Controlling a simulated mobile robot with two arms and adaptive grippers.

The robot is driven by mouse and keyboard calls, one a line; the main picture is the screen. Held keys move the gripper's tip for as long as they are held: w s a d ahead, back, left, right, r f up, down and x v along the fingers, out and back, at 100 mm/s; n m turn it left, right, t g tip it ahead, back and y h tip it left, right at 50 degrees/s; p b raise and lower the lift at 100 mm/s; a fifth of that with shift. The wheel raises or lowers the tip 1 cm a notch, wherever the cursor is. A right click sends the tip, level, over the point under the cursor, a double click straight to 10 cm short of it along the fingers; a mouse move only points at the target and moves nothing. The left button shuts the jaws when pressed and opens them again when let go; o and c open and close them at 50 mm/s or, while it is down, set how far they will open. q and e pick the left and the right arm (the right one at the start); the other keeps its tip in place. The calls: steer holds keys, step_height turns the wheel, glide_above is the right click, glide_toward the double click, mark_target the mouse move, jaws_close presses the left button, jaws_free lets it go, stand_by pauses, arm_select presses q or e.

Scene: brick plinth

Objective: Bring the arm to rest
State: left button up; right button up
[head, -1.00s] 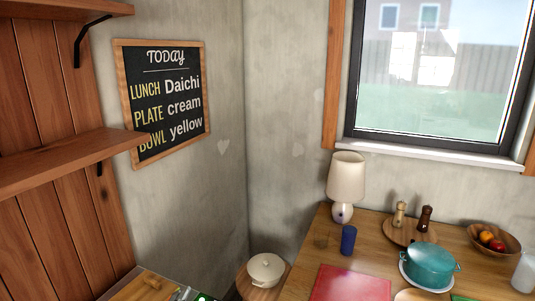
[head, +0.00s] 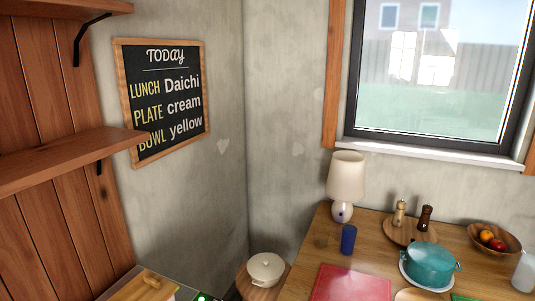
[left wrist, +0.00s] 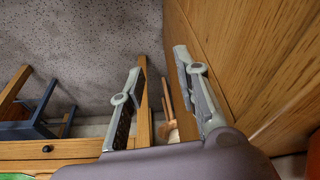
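My left gripper (left wrist: 160,62) shows in the left wrist view. Its two grey fingers stand apart with nothing held between them. Behind the gap I see grey floor and wooden furniture parts. A wooden panel or top (left wrist: 240,55) is close beside the right finger; I cannot tell whether they touch. In the head view neither gripper can be made out. My right gripper is in no view.
The table in the head view bears a lamp (head: 346,180), blue cup (head: 348,239), teal pot (head: 430,266), red mat (head: 350,284) and fruit bowl (head: 494,240). A cream pot (head: 266,269) stands in the corner. Shelves (head: 65,162) and a chalkboard (head: 164,100) are on the left.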

arm_select(q)
steer(key=s+f+g, duration=0.1)
steer(key=s+f, duration=0.1)
steer(key=f, duration=0.8)
steer(key=s+f, duration=0.3)
steer(key=f, duration=0.8)
steer(key=s+a+f+g+b, duration=0.1)
steer(key=s+a+f, duration=0.2)
steer(key=s+f, duration=1)
steer(key=shift+s+a+f, duration=0.15)
steer(key=shift+s+f, duration=0.05)
steer(key=shift+s, duration=0.75)
